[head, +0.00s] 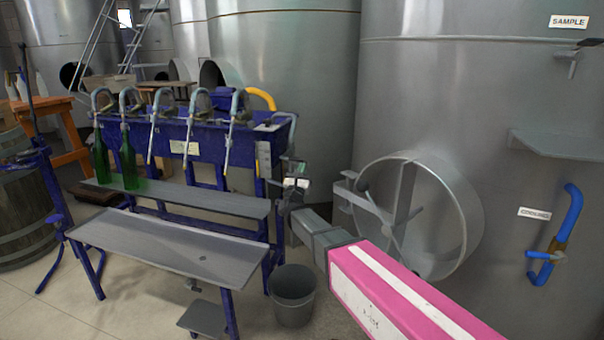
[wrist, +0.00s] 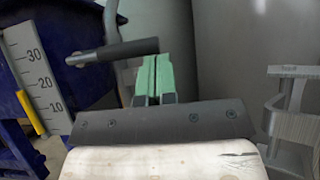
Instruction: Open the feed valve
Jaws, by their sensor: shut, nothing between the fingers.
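A lever with a dark grip (wrist: 125,50) and a bright metal stem crosses in front of a grey pipe in the wrist view. It lies roughly level and appears to be the feed valve's handle; no label on it can be read. My gripper (wrist: 152,66) has its two green-padded fingers shut together with nothing between them. The fingertips show right beside the free end of the grip; I cannot tell whether they touch. In the head view my gripper (head: 297,184) is at the right end of the blue bottle filler (head: 205,150), and the lever is hard to make out.
A scale plate (wrist: 38,80) is on the filler's end. A steel tank (head: 520,110) with a round open manway (head: 472,205) stands close on the right. A grey bucket (head: 293,298) is on the floor below. Two green bottles (head: 127,160) stand on the filler's shelf.

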